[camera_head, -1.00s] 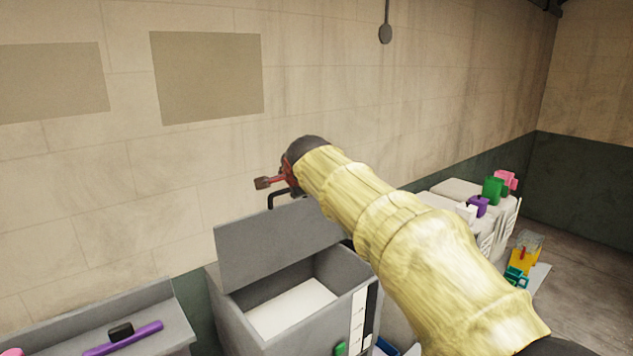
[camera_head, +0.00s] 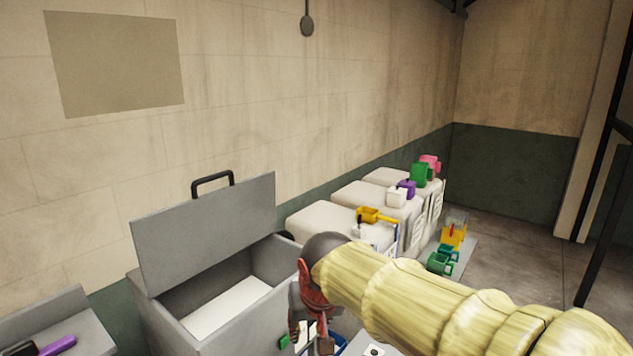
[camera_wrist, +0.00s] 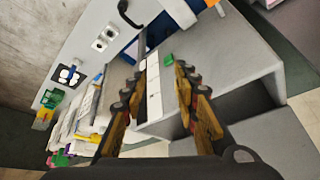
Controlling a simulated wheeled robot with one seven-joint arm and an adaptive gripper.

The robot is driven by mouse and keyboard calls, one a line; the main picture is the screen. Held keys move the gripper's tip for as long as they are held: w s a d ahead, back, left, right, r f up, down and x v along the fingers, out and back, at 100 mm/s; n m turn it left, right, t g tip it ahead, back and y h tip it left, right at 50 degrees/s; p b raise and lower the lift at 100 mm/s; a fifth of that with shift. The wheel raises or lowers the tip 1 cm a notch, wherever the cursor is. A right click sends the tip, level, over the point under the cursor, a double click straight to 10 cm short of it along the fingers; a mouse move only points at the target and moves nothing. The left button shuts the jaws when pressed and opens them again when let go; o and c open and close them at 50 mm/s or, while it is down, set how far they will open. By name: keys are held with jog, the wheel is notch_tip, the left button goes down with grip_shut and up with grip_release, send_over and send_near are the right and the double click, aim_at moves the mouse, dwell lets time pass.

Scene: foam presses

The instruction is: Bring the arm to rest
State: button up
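My arm, in a pale yellow sleeve, reaches in from the lower right of the head view. My gripper (camera_head: 311,338) hangs at its end, pointing down, at the front right of the open grey bin (camera_head: 165,322). In the wrist view my gripper (camera_wrist: 160,68) has its two fingers spread, with nothing held between them. A white strip and a small green block (camera_wrist: 168,59) show beyond the gap. The head view cuts off the lower part of the scene, and my arm hides some of what lies behind it.
The bin's lid (camera_head: 205,230) stands raised. White-topped units (camera_head: 325,222) line the wall, carrying a yellow item (camera_head: 372,214), a purple block (camera_head: 406,188) and a green block (camera_head: 420,174). A grey bench (camera_head: 50,318) is at lower left. Floor at right (camera_head: 510,240) is clear.

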jog(key=s+d+f+m+h+b, duration=0.1)
jog(key=s+d+f+m+b, duration=0.1)
jog(key=s+d+f+b, duration=1.7)
jog(key=s+d+f, duration=0.1)
jog(key=s+f, duration=0.2)
jog(key=f, duration=0.2)
jog(key=shift+d+f+t+h, duration=0.2)
jog(key=shift+d+t+h, duration=0.1)
jog(key=shift+d, duration=0.1)
jog(key=shift+a, duration=0.1)
